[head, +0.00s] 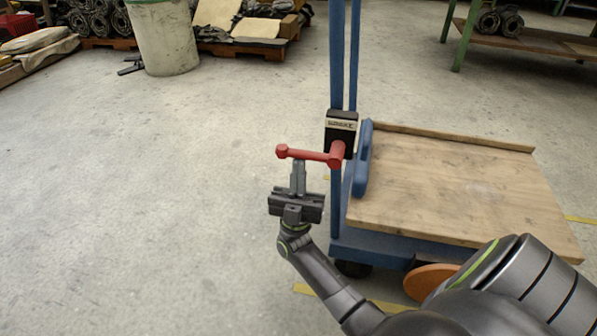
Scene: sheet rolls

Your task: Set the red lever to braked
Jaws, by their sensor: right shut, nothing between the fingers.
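The red lever (308,155) sticks out to the left, nearly level, from a black box (341,131) on the blue upright of a cart. A small label is on the top of the box, too small to read surely. My right gripper (298,166) is shut and empty, fingers pointing up. Its fingertips are just below the lever's arm in the picture, near the knob end; whether they touch it I cannot tell. My left gripper is not in view.
The cart has a bare wooden deck (450,185) with a blue frame, right of the lever. A pale bin (163,38) and pallets stand at the back left. A wooden bench (525,38) is at the back right. The floor left of the cart is clear.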

